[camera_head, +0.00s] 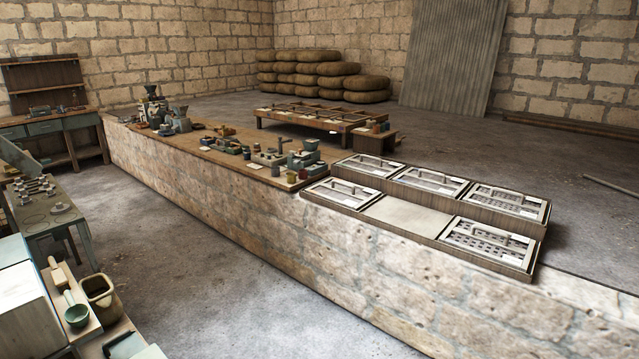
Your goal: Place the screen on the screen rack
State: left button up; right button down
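Several framed screens lie flat on the right part of the long stone counter, in two rows of wooden trays that look like the screen rack (430,238). The back row holds a left screen (367,167), a middle screen (431,181) and a right screen (505,200). The front row holds a left screen (343,193) and a right screen (487,243) with a pattern of dark openings. Between these two is a bare pale panel (406,215). I cannot tell which screen the task means. Neither of my grippers is in view.
The stone counter (290,250) crosses the room, its wooden top (225,152) crowded with small tools. A low table (315,118) and stacked sacks (320,75) stand behind. A bench with a green bowl (76,315) is at lower left. The floor (190,290) before the counter is clear.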

aim_at(406, 216)
jog(key=i, duration=1.1)
jog(key=i+j+z, duration=0.15)
jog(key=i, duration=1)
jog(key=i+j+z, duration=0.25)
jog(key=i+z, duration=0.2)
jog(key=i, duration=0.2)
jog(key=i+j+z, duration=0.45)
jog(key=i, duration=0.15)
jog(key=i+j+z, duration=0.45)
jog(key=j, duration=0.2)
jog(key=i+l, duration=0.05)
